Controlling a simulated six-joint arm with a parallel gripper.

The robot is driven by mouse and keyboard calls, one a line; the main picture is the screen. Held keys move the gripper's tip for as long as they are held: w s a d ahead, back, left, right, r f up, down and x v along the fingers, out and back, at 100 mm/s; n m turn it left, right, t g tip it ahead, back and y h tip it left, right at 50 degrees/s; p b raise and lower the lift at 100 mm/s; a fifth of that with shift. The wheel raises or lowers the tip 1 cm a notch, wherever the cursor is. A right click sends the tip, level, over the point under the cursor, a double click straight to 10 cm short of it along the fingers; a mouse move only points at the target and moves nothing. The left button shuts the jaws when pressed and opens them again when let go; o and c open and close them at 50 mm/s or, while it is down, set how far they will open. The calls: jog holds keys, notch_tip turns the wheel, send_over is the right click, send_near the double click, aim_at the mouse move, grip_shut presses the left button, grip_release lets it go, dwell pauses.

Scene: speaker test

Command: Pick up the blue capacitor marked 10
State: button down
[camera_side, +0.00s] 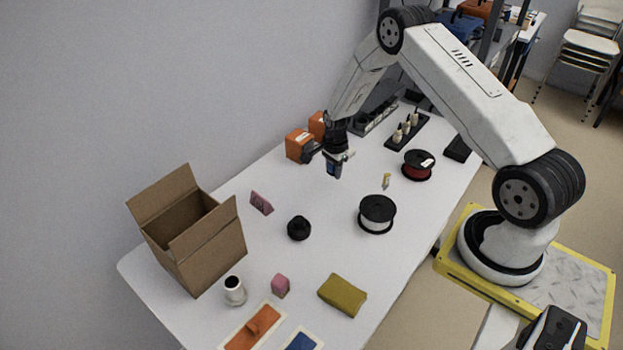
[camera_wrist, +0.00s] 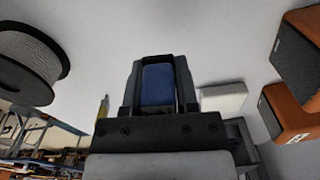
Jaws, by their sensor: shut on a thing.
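My gripper (camera_side: 335,167) is above the far half of the white table (camera_side: 335,255), pointing down. In the wrist view its two dark fingers (camera_wrist: 157,72) are shut on the blue capacitor (camera_wrist: 157,85), which fills the space between them. In the side view a small bit of the blue capacitor (camera_side: 333,171) shows at the fingertips, and it appears to be above the table. No marking on it can be read.
An open cardboard box (camera_side: 206,250) stands at the left. Orange speakers (camera_side: 299,146) are close behind my gripper.

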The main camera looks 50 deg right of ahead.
jog(key=s+a+r, duration=0.4)
jog(key=s+r, duration=0.5)
jog(key=s, duration=0.3)
jog(key=shift+s, duration=0.3)
jog(key=shift+a+r, duration=0.1)
jog(key=shift+a, duration=0.05)
